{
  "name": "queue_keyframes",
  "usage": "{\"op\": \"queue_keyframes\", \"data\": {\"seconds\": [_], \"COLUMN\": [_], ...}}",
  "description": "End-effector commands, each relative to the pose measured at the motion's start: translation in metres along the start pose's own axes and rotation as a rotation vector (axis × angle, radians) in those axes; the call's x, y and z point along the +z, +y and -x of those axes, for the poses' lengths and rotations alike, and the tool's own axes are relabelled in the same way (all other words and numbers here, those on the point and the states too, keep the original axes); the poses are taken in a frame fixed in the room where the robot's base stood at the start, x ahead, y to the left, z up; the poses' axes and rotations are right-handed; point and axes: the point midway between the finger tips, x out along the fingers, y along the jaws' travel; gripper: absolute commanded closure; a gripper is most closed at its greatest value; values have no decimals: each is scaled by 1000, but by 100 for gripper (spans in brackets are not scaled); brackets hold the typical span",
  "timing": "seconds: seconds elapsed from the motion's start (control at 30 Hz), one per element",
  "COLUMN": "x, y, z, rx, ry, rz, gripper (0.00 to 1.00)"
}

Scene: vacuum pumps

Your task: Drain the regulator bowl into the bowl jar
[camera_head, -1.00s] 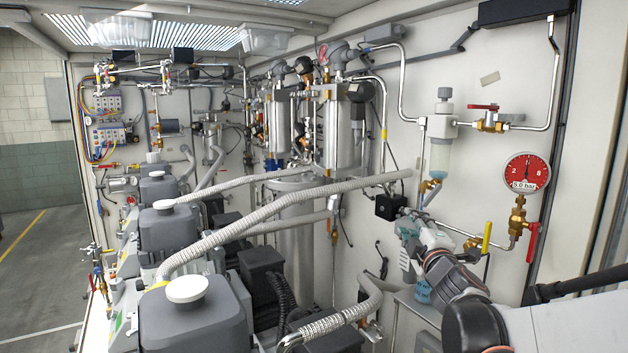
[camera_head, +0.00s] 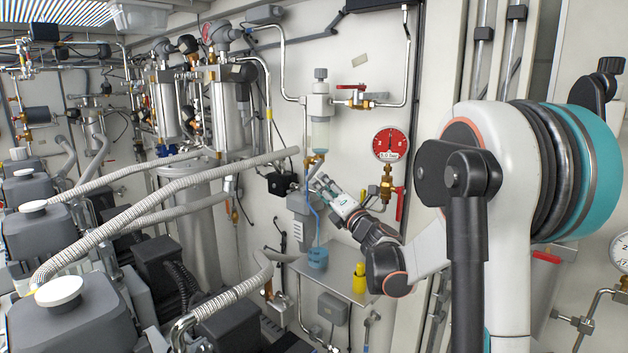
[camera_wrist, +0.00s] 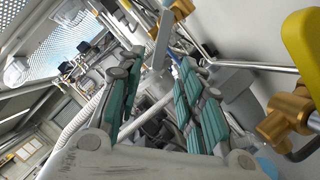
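The regulator bowl (camera_head: 320,136) hangs upright on the wall under its grey regulator and holds cloudy, pale liquid. Brass drain fittings (camera_head: 312,160) sit below it, with a thin blue tube running down. The blue bowl jar (camera_head: 317,258) stands on a small shelf beneath. My gripper (camera_head: 322,186) is just below the bowl, beside the drain fittings. In the wrist view my gripper (camera_wrist: 157,62) has its teal-padded fingers spread apart. A grey lever-like piece (camera_wrist: 161,38) with brass behind it appears beyond the fingertips; whether they touch it I cannot tell.
A red gauge (camera_head: 390,145) and red-handled valves are right of the bowl. A yellow lever (camera_wrist: 303,45) on brass is close at the wrist view's right. A yellow object (camera_head: 359,277) stands on the metal shelf (camera_head: 338,262). Corrugated hoses (camera_head: 165,195) and pumps fill the left.

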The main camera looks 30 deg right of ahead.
Motion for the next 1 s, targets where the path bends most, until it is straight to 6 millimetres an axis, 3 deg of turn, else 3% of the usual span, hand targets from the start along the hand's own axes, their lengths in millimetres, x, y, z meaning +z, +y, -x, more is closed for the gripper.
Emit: {"op": "queue_keyframes", "data": {"seconds": [0.1,0.3,0.77,0.9,1.0], "x": [0,0,0,0,0], "y": [0,0,0,0,0], "z": [-23,-49,-60,-60,-60], "rx": [1,0,0,0,0], "ry": [1,0,-1,-1,-1], "rz": [-2,-1,-1,-1,-1], "gripper": [66,66,66,98,100]}}
